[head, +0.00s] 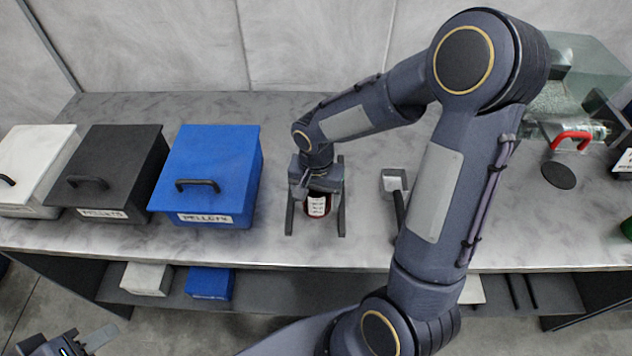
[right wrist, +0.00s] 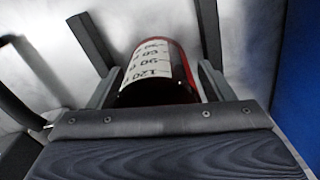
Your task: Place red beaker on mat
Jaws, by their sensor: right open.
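The red beaker (head: 317,206), with a white graduated label, stands on the grey bench. My right gripper (head: 315,228) is over it from above, open, with one finger on each side and gaps between fingers and beaker. In the right wrist view the beaker (right wrist: 160,65) shows between the two fingers, its lower part in the picture hidden by the gripper body. A small dark round disc (head: 558,175) lies flat on the bench at the right; it looks like the mat. My left gripper (head: 85,345) is partly in view at the bottom left, away from the bench.
A blue lidded box (head: 208,165) stands close left of my right gripper, with a black box (head: 110,165) and a white box (head: 30,165) beyond. A scoop-like tool (head: 395,182) lies to the right. A red-handled item (head: 572,137) and a glass case (head: 585,65) are behind the disc.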

